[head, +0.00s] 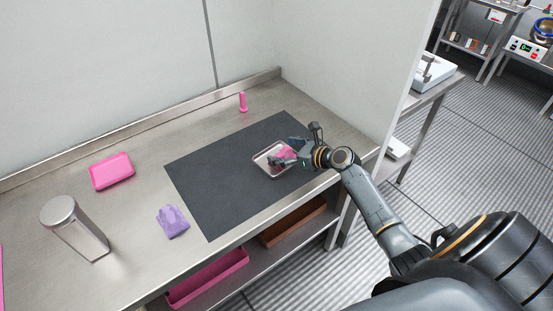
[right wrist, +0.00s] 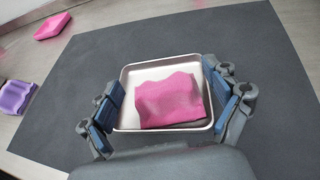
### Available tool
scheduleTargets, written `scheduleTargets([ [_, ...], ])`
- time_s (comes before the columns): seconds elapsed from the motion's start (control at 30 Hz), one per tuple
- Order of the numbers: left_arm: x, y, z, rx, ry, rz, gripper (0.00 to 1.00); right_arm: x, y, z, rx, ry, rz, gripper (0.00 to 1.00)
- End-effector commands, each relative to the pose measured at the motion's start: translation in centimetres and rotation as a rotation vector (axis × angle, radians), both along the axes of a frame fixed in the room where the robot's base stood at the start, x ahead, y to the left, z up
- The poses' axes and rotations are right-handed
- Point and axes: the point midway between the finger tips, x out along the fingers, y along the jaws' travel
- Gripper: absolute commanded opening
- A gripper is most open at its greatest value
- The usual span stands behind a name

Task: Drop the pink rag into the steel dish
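The pink rag (right wrist: 170,102) lies in the steel dish (right wrist: 160,69), a shallow tray with a pale rim. In the head view the rag (head: 287,151) and the dish (head: 262,166) are at the right part of the dark mat, the rag partly hidden by my right gripper (head: 286,152). In the right wrist view my right gripper (right wrist: 165,98) is open, its blue-padded fingers spread either side of the rag, with gaps between pads and rag. My left gripper is in neither view.
A purple rag (head: 172,221), a pink tray (head: 112,171), a tall steel canister (head: 77,229) and a small pink bottle (head: 242,102) stand on the steel counter. The dark mat (head: 215,175) is otherwise clear. A wall rises at the counter's right end.

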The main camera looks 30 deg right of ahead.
Motion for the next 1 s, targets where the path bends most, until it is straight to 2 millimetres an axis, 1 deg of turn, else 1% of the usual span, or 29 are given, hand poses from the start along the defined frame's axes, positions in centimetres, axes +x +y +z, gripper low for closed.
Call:
scheduleTargets([
  [0.17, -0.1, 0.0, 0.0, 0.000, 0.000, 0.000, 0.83, 0.0, 0.0, 0.0, 0.000, 0.001, 0.000, 0.89],
  [0.3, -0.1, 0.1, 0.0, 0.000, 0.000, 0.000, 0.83, -0.7, -0.3, 0.2, -0.002, 0.001, -0.001, 0.89],
  [0.37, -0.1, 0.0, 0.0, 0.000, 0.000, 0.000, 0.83, -1.5, -0.6, 0.5, -0.002, 0.001, -0.001, 0.89],
  [0.6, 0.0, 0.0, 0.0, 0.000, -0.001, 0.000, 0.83, -5.9, -2.0, 2.4, -0.003, 0.003, 0.001, 0.89],
  [0.8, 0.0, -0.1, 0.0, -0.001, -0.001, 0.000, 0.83, -9.0, -3.1, 3.8, -0.001, 0.003, 0.000, 0.89],
  [0.9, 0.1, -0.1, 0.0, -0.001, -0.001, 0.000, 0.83, -9.9, -3.5, 4.2, -0.001, 0.002, -0.001, 0.89],
  [1.0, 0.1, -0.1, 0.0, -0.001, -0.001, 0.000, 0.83, -10.4, -3.6, 4.5, 0.000, 0.000, 0.000, 0.89],
])
